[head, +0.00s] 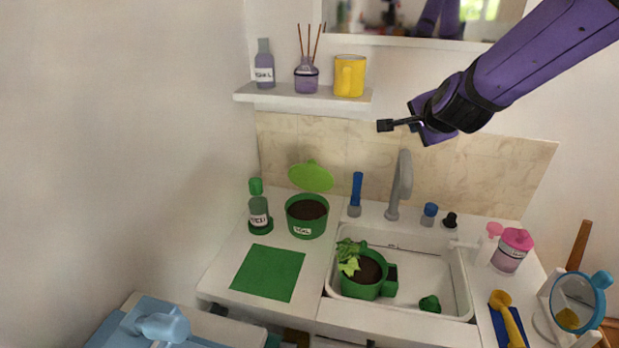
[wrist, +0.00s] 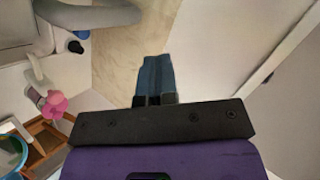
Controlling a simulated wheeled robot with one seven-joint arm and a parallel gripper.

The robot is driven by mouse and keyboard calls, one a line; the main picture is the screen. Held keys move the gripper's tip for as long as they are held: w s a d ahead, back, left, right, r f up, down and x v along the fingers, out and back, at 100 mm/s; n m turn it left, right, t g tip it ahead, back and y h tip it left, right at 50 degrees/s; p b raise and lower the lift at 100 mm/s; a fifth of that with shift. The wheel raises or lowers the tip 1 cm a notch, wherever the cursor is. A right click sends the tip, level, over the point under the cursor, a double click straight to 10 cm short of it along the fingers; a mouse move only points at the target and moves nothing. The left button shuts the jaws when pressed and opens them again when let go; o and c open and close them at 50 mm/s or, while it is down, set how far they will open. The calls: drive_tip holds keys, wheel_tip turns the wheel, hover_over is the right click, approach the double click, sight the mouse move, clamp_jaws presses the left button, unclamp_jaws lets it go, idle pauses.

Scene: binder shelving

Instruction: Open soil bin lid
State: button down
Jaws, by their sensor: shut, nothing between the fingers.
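The soil bin (head: 307,218) is a green round container with a "SOIL" label, standing on the counter left of the sink. Dark soil shows inside it. Its light green lid (head: 311,177) stands raised and tilted back behind the rim, so the bin is open at the top. My gripper (head: 384,125) is shut and empty, high in front of the backsplash, above and to the right of the bin and apart from it. In the wrist view my gripper's fingers (wrist: 154,77) are together with nothing between them. The bin does not show in the wrist view.
A green-capped bottle (head: 258,208) stands left of the bin, with a green mat (head: 268,272) in front. The sink (head: 447,285) holds a potted plant (head: 364,274). The faucet (head: 403,183) rises below my gripper. A shelf (head: 300,96) hangs at upper left.

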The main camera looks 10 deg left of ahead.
drive_tip(key=w+a+f+m+t+h, duration=0.1)
drive_tip(key=w+a+f+m+t, duration=0.15)
drive_tip(key=a+f, duration=0.45)
drive_tip(key=m+t+h, duration=0.2)
drive_tip(key=m+t, duration=0.3)
drive_tip(key=t, duration=0.4)
approach(312, 170)
drive_tip(key=x, duration=0.7)
drive_tip(key=shift+w+a, duration=0.1)
drive_tip(key=shift+w, duration=0.25)
